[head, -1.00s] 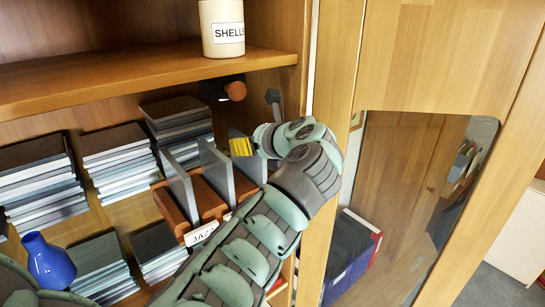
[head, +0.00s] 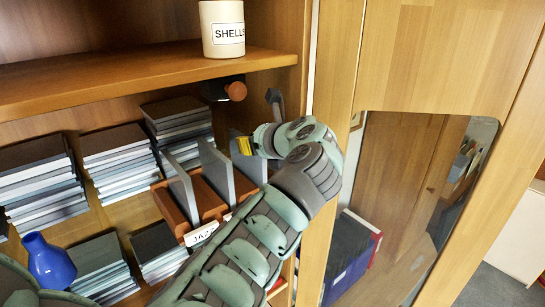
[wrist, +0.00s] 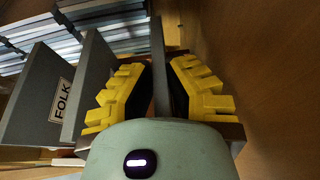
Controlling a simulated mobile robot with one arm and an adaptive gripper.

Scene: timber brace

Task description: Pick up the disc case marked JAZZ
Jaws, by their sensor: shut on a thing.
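My gripper (wrist: 159,68) has yellow padded fingers on both sides of a thin dark grey disc case (wrist: 158,50) and is shut on it. That case is seen edge-on, so its marking is hidden. It stands upright at the right end of the rack. To its left stand another grey case (wrist: 93,72) and a case marked FOLK (wrist: 38,95). In the head view, a yellow finger (head: 243,146) shows above the brown rack (head: 170,212). A white label reading JAZZ (head: 201,234) is at the rack's front, partly covered by my arm.
Stacks of cases (head: 117,160) fill the shelf to the left. A blue vase (head: 48,262) stands at the lower left. A cup marked SHELLS (head: 222,30) sits on the upper shelf (head: 130,75). A wooden cabinet side and a door (head: 445,60) are close on the right.

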